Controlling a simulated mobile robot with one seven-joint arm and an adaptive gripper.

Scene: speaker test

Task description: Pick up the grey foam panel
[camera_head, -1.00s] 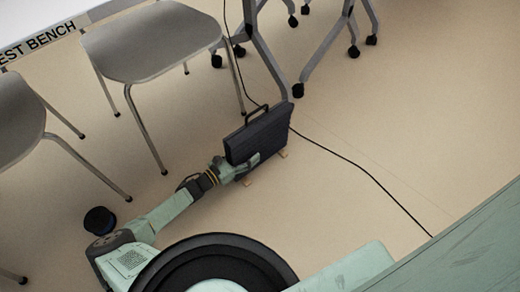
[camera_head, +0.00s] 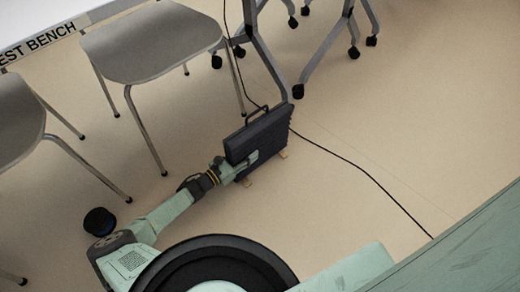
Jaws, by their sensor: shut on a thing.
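The dark grey foam panel (camera_head: 265,138) stands upright on the floor on small tan feet (camera_head: 248,183), with a ribbed surface and a black loop handle at its top edge. My gripper (camera_head: 251,160) is at the lower near-left part of the panel, shut on it. The fingertips are small in the picture and partly lost against the panel, so their exact contact is hard to see. The panel's far face is hidden.
A grey chair (camera_head: 150,42) stands behind left, another at the far left. Table legs with casters (camera_head: 298,91) stand just behind the panel. A black cable (camera_head: 365,172) runs across the floor. A dark round object (camera_head: 99,221) lies at left.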

